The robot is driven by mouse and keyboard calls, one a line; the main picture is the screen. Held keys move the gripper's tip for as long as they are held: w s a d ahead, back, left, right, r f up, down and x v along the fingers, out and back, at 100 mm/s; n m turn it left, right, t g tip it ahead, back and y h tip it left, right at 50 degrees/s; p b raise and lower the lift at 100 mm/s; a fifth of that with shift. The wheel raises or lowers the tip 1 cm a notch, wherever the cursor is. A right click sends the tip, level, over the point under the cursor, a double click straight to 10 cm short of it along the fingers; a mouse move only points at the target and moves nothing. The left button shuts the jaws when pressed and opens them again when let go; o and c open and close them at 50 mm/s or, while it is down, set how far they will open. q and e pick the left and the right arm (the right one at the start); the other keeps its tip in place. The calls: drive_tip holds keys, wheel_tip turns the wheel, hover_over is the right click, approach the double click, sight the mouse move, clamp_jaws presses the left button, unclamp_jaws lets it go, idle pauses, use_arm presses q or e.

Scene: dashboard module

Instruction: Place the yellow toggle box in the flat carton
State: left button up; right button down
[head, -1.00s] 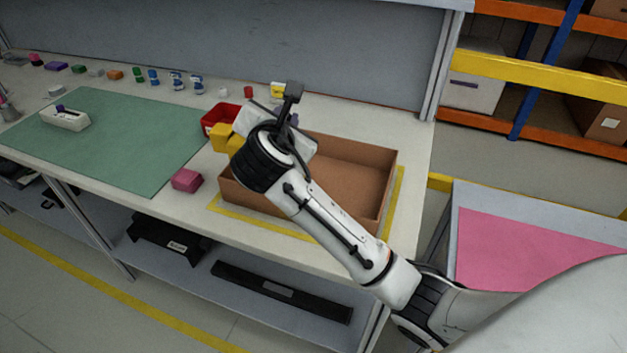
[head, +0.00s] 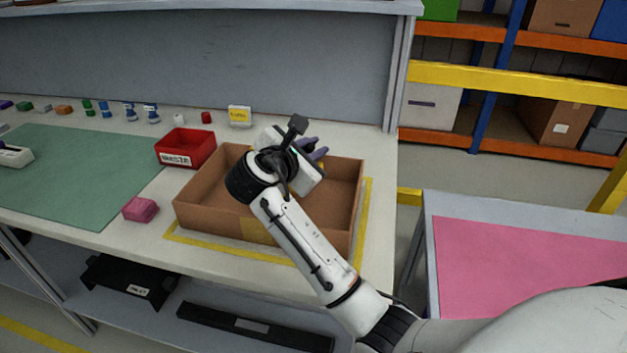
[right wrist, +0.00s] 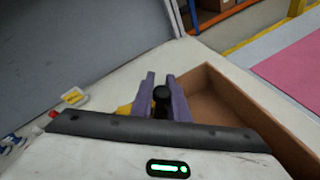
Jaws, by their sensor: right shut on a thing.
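The flat carton (head: 205,214) is an open brown box on the table inside a yellow outline. My right gripper (head: 313,150) is over the carton, its purple fingers pointing away from the head camera. In the right wrist view the gripper (right wrist: 162,88) is shut on the yellow toggle box (right wrist: 124,110), with a black toggle knob (right wrist: 161,100) between the fingers. Most of the box is hidden by the gripper. The carton's wall (right wrist: 235,100) shows right of the fingers. Whether the box touches the carton floor cannot be told. My left gripper is out of view.
A red bin (head: 200,150) stands behind left of the carton, and a pink block (head: 140,208) lies at its front left. A green mat (head: 75,180) covers the left. The grey panel (head: 200,60) closes the back.

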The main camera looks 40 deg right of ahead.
drive_tip(key=shift+f, duration=0.15)
drive_tip(key=shift+f+b, duration=0.25)
drive_tip(key=shift+b, duration=0.15)
wheel_tip(320, 180, down, 4)
drive_tip(key=b, duration=0.5)
drive_tip(key=shift+r, duration=0.4)
use_arm(q)
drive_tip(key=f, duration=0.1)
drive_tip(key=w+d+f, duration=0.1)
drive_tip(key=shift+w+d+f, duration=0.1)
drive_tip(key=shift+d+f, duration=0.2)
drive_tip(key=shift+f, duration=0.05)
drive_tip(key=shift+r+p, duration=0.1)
drive_tip(key=shift+p, duration=0.2)
use_arm(e)
drive_tip(key=c, duration=1.7)
unclamp_jaws()
drive_tip(key=shift+f, duration=0.2)
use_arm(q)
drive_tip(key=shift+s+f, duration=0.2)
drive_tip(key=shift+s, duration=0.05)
